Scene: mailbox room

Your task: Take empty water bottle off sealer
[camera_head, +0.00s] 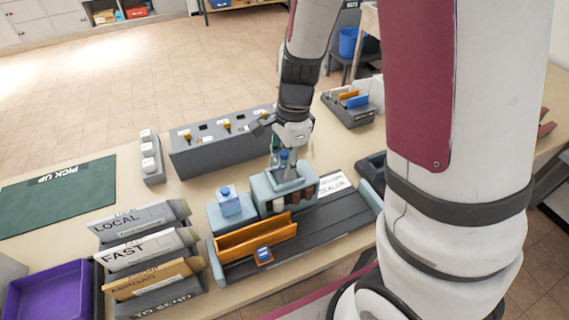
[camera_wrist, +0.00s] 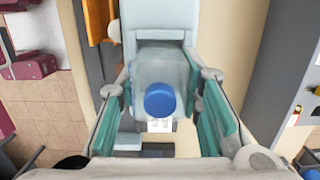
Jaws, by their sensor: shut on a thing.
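The sealer (camera_head: 270,203) is a pale blue-grey block on the grey track, and its pale body also shows in the wrist view (camera_wrist: 158,20). I cannot tell whether the bottle's base still touches the sealer.
A pale box with a blue block (camera_head: 230,200) stands left of the sealer. An orange holder (camera_head: 255,237) is in front. A grey switch panel (camera_head: 222,140) stands behind. Labelled sorters (camera_head: 140,220) and a purple tray (camera_head: 52,292) are left. The green mat (camera_head: 55,195) is clear.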

